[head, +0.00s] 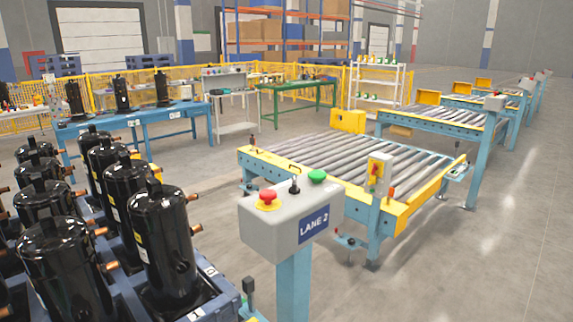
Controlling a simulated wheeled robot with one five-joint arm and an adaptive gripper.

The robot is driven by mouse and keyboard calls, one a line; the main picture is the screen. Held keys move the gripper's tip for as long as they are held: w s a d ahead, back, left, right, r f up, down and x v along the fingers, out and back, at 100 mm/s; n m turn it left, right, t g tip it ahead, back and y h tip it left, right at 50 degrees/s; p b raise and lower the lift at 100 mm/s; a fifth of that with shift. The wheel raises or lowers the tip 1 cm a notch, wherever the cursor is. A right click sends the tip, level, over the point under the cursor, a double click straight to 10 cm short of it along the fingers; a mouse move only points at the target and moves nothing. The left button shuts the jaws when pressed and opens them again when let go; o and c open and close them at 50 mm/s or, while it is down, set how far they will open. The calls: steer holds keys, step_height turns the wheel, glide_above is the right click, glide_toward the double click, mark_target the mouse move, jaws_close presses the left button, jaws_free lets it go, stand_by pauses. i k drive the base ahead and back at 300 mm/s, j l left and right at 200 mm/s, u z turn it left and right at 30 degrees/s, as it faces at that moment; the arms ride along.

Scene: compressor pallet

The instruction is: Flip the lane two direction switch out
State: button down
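The grey lane two control box (262,228) stands on a light blue post (293,287) in the front middle of the head view. Its front carries a blue "LANE 2" label (314,224). On its top sit a red mushroom button (268,197) on a yellow base, a small black direction switch (295,186) and a green button (317,176). The switch is between the two buttons, and its lever sticks up. It is too small to tell which way it is set. My gripper is not in view.
Black compressors (160,245) on a blue pallet (215,285) crowd the left. Bare floor (470,270) lies open at right.

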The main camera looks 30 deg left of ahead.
mark_target(295, 190)
steer(key=i+u, duration=0.2)
steer(key=i, duration=0.75)
steer(key=i+l+u, duration=0.2)
steer(key=i, duration=0.75)
steer(key=i+j+u, duration=0.1)
steer(key=i+u, duration=0.25)
steer(key=i, duration=0.3)
steer(key=i+l+u, duration=0.1)
steer(key=i+u, duration=0.25)
steer(key=i, duration=0.3)
steer(key=u, duration=5.6)
